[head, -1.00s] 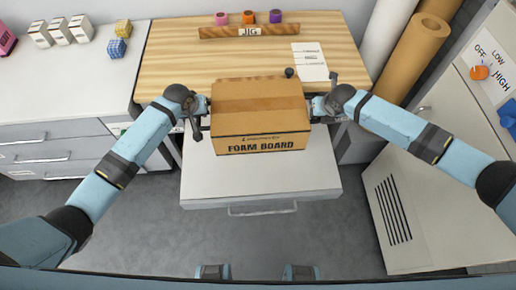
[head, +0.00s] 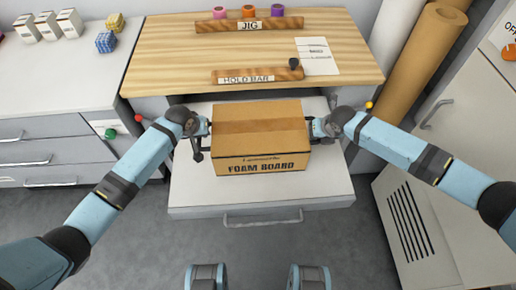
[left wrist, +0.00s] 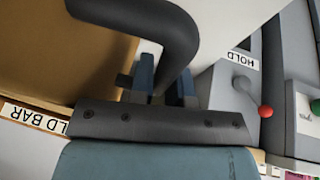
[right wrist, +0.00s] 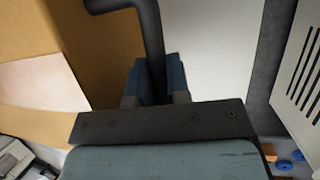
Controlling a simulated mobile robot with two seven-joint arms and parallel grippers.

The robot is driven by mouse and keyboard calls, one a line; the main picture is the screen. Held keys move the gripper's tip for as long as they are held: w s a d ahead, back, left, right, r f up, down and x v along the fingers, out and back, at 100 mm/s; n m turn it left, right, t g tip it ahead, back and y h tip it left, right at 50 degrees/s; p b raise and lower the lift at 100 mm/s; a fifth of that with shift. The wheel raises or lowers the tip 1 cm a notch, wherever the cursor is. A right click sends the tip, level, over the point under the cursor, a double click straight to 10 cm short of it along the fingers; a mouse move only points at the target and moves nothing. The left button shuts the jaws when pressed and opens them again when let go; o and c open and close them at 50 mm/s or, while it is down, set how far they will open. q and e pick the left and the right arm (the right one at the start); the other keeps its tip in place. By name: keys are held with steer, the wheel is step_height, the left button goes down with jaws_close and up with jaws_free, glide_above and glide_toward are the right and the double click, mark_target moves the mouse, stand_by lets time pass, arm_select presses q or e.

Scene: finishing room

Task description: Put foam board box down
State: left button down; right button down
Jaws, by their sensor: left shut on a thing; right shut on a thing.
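The foam board box (head: 260,140) is a closed brown carton with tape along its top, roughly level in the head view. It is in front of the wooden bench, over the white pull-out surface (head: 190,190); I cannot tell whether it touches that surface. My left gripper (head: 203,128) is at its left side and my right gripper (head: 316,128) at its right side. In the left wrist view the fingers are shut on a dark curved handle (left wrist: 185,30) beside the box. In the right wrist view the fingers are shut on a similar handle (right wrist: 150,35). The box's underside is hidden.
The wooden bench (head: 170,55) holds a hold bar (head: 258,76), a jig (head: 250,25) and white sheets (head: 317,58). Red (head: 138,118) and yellow (head: 369,105) knobs flank the surface. Brown rolls (head: 425,60) and a vented cabinet (head: 405,220) stand right.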

stand_by(0.4)
